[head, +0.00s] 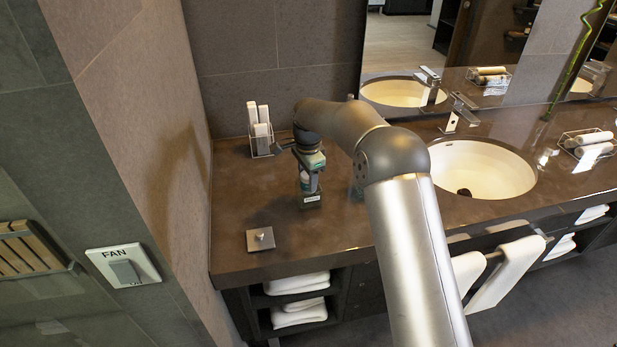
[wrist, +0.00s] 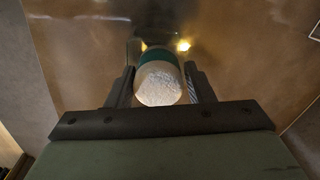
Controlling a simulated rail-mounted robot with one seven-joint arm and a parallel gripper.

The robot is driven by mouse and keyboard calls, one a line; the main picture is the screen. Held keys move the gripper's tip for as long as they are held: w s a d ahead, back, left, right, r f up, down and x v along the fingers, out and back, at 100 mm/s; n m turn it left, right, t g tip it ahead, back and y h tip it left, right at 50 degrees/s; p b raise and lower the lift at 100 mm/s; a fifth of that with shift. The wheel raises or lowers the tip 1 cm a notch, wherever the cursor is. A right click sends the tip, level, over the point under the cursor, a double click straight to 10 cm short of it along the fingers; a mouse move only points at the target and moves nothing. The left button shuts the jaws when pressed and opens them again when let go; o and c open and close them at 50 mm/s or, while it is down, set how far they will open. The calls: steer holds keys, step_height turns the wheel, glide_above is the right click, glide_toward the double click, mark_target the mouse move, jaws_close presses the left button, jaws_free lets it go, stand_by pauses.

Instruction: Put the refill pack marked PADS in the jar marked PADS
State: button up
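The refill pack (wrist: 160,84) is a short cylinder with a white textured end and a teal band. In the wrist view it stands between the two fingers of my gripper (wrist: 160,78), which look closed against its sides. In the head view my gripper (head: 310,172) points down over a small clear jar (head: 310,199) with a pale label. The pack (head: 305,180) shows at the jar's mouth; I cannot tell how deep it sits. The lettering on pack and jar is too small to read. A second clear jar (head: 356,190) is partly hidden behind my arm.
A square lid with a knob (head: 260,240) lies on the dark counter (head: 235,215) near the front left. The sink (head: 480,168) is to the right. The counter between lid and holder is clear.

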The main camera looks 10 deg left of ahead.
steer(key=shift+o, duration=1)
steer(key=f, duration=0.3)
steer(key=shift+s+d+f+g, duration=0.15)
steer(key=shift+s+d+g, duration=0.1)
steer(key=shift+s+g, duration=0.1)
steer(key=shift+s+d, duration=0.1)
steer(key=shift+s, duration=0.05)
steer(key=shift+w+f, duration=0.15)
steer(key=shift+w, duration=0.2)
step_height(320, 180, up, 19)
steer(key=b, duration=0.2)
